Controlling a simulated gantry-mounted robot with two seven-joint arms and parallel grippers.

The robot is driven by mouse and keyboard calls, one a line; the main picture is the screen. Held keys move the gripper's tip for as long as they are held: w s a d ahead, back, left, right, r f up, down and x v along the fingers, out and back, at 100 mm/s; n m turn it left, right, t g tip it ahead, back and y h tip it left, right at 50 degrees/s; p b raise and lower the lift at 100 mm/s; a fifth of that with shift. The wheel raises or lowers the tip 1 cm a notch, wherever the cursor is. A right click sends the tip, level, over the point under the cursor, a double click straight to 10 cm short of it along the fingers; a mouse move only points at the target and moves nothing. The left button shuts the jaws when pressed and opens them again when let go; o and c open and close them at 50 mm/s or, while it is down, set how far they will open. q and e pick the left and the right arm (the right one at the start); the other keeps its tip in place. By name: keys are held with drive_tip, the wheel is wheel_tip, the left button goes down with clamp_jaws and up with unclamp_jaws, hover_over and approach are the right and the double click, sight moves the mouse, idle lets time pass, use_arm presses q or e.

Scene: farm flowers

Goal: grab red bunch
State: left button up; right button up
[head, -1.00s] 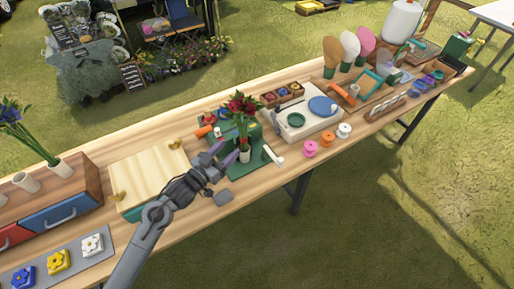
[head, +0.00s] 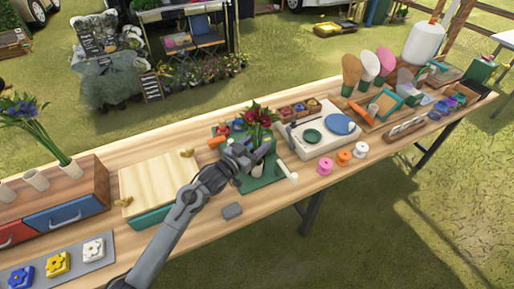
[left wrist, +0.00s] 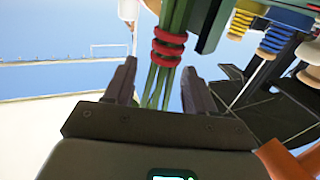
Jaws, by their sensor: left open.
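The red bunch (head: 257,116) has red flowers and green leaves and stands upright above a green mat (head: 262,183) near the middle of the table. Its green stems, wrapped with red bands (left wrist: 168,46), show close up in the left wrist view. My left gripper (head: 262,152) is at stem height, in front of the bunch and partly hiding its lower part. In the left wrist view my left gripper (left wrist: 159,68) is open, with the stems between or just beyond its two fingers. Visible gaps separate the stems from both fingers. My right gripper is not in view.
A pale wooden board (head: 153,184) lies left of the mat. A white unit with round plates (head: 340,124) stands to the right, with spools (head: 343,157) in front. Blue flowers (head: 24,110) stand far left.

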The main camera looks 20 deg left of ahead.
use_arm(q)
drive_tip(key=shift+x, duration=1.2)
clamp_jaws()
